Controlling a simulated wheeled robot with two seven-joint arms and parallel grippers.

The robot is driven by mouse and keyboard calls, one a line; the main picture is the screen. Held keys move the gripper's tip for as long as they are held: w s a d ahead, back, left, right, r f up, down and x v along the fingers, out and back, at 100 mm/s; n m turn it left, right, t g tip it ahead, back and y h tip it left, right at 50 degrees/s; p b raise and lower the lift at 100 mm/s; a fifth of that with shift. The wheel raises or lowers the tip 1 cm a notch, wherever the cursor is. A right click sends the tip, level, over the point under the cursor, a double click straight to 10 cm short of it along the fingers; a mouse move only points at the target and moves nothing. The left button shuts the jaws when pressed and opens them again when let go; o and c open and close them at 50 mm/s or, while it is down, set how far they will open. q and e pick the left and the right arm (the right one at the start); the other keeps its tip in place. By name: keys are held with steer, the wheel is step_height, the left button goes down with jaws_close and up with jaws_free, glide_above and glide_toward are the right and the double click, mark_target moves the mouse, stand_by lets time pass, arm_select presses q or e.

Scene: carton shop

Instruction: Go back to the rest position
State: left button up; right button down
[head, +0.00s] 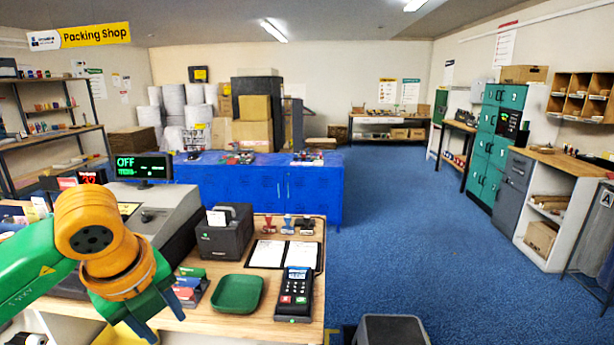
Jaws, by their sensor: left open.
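My left gripper (163,318) shows at the lower left of the head view, on the green and orange arm that comes in from the left. Its blue fingers are apart, with nothing seen between them. It hangs over the near left part of the wooden counter (258,331), left of a green tray (238,294). My right gripper is not in view.
On the counter stand a card terminal (294,296), a black printer (224,231), a clipboard (284,254) and stamps. A register display (140,166) reads OFF. A dark box (390,331) is at the bottom edge. Blue carpet (420,240) lies clear to the right.

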arm_select(q)
steer(key=w+d+f+g+h, duration=0.1)
steer(key=w+d+f+h, duration=0.2)
steer(key=d+h, duration=0.6)
steer(key=w+d+f+g+h, duration=0.1)
steer(key=w+d+f+h, duration=0.2)
steer(key=d+h, duration=0.7)
steer(key=w+a+f+n+t+y, duration=0.35)
steer(key=f+n+t, duration=0.25)
steer(key=f+n, duration=0.25)
steer(key=w+a+f+n+t+y, duration=0.3)
steer(key=a+f+n+t+y, duration=0.25)
steer(key=f, duration=0.45)
steer(key=s+a+f+n+g+y, duration=0.2)
steer(key=s+a+f+n+y, duration=0.2)
steer(key=s+f, duration=0.55)
steer(key=s+a+f+n+g+y, duration=0.25)
steer(key=s+f, duration=0.35)
steer(key=f, duration=0.7)
steer(key=s+a+f+n+g+y, duration=0.1)
steer(key=s+f+g, duration=0.2)
steer(key=s, duration=1)
steer(key=s+a+f+n+g+y, duration=0.1)
steer(key=s+f+g, duration=0.3)
steer(key=s, duration=1)
step_height(320, 180, down, 2)
steer(key=shift+s+a+f+n+g+y, duration=0.15)
steer(key=shift+s+n+g+y, duration=0.15)
steer(key=shift+n+y, duration=0.25)
